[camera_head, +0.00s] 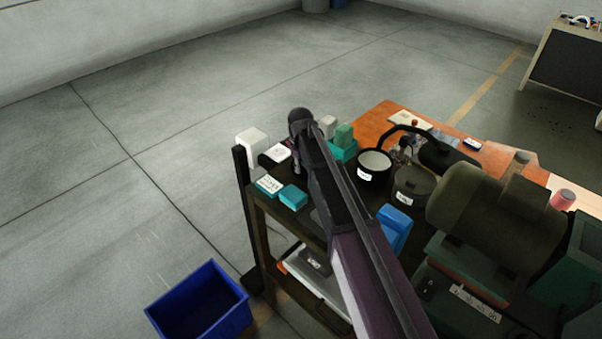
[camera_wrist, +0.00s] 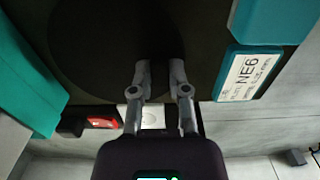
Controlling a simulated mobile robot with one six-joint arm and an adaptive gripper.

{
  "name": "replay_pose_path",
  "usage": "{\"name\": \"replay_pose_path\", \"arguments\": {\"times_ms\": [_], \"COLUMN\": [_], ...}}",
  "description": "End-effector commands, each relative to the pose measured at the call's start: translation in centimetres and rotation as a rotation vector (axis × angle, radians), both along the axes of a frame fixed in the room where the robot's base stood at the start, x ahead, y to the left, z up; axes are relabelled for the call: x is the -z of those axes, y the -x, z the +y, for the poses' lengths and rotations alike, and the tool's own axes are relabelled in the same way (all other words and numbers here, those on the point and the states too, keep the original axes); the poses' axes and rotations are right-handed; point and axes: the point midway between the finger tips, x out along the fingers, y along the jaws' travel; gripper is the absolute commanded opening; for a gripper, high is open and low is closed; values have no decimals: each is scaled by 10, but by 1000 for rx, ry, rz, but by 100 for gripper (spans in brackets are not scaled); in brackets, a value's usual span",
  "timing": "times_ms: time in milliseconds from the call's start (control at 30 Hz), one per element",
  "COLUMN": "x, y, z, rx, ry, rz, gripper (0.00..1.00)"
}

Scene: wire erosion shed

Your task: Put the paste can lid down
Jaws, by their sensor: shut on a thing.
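In the wrist view my gripper (camera_wrist: 160,68) has its two fingers closed in, with a narrow dark gap between the tips. A wide dark round shape, seemingly the paste can lid (camera_wrist: 100,45), lies at the fingertips and reaches out to the left. It is dark against a dark surface, so its grip point and its height are unclear. In the head view my arm hides the lid and most of the gripper. An open dark can with a pale inside (camera_head: 374,162) and a white label stands right of my arm. A second dark can (camera_head: 411,184) beside it looks closed.
Teal boxes (camera_head: 293,197) and a white box (camera_head: 252,146) sit by the bench's left end. A teal box labelled NE6 (camera_wrist: 248,75) is right of the fingers. A blue object (camera_head: 394,228) stands near the cans. A blue bin (camera_head: 200,305) is on the floor.

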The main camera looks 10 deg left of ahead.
Motion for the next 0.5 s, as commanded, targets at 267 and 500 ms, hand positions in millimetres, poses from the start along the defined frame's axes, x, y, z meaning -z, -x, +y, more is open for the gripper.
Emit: {"name": "replay_pose_path", "arguments": {"times_ms": [267,500], "x": [13,12], "y": [0,0], "z": [0,0], "rx": [0,0], "ry": [0,0], "rz": [0,0], "gripper": [0,0]}}
